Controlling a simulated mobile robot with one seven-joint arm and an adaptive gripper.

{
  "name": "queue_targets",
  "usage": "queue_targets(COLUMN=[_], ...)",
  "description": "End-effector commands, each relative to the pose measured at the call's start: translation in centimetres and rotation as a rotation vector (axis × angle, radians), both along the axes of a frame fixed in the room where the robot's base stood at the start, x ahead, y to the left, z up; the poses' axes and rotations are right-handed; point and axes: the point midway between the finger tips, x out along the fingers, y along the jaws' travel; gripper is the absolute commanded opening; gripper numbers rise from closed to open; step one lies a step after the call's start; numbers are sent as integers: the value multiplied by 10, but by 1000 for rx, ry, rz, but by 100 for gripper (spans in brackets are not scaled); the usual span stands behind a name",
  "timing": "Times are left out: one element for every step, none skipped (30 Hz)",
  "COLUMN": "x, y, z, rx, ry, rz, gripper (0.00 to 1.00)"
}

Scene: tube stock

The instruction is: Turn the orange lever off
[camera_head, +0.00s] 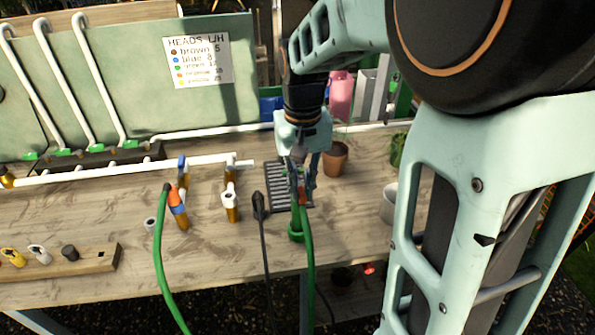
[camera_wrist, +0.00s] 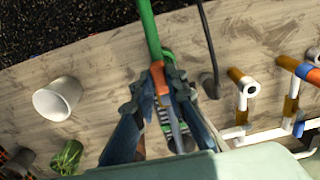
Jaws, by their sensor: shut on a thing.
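The orange lever (camera_wrist: 160,82) sits at the end of a green hose (camera_wrist: 148,28) in the wrist view. In the head view the orange lever (camera_head: 303,196) is a small spot, partly covered by my fingers. My gripper (camera_wrist: 165,78) is shut on the orange lever, with one dark finger on each side of it. In the head view my gripper (camera_head: 300,188) points down over a dark slotted grate on the bench. The lever's pivot and exact angle are hidden by the fingers.
On the wooden bench (camera_head: 90,210), another green hose with an orange-and-blue connector (camera_head: 177,205) and white-and-brass pipe fittings (camera_head: 230,200) stand left of my gripper. A black cable (camera_head: 262,225) runs close by. A terracotta pot (camera_head: 335,158) and a white pot (camera_wrist: 58,98) are near.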

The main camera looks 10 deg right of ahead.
Motion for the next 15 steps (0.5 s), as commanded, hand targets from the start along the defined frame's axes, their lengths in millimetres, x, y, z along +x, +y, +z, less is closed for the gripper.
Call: queue_targets(x=[1,1,1,1,1,1,1,1,1,1,1,1,1,1,1], y=[0,0,0,0,0,0,0,0,0,0,0,0,0,0,0], z=[1,1,1,1,1,1,1,1,1,1,1,1,1,1,1], rx=[0,0,0,0,0,0,0,0,0,0,0,0,0,0,0], ry=[-2,-2,-2,-2,-2,-2,-2,-2,-2,-2,-2,-2,-2,-2,-2], rz=[-5,-8,-11,-13,-13,-14,-14,-14,-14,-14,-13,-13,-13,-13,-13], gripper=[0,0,0,0,0,0,0,0,0,0,0,0,0,0,16])
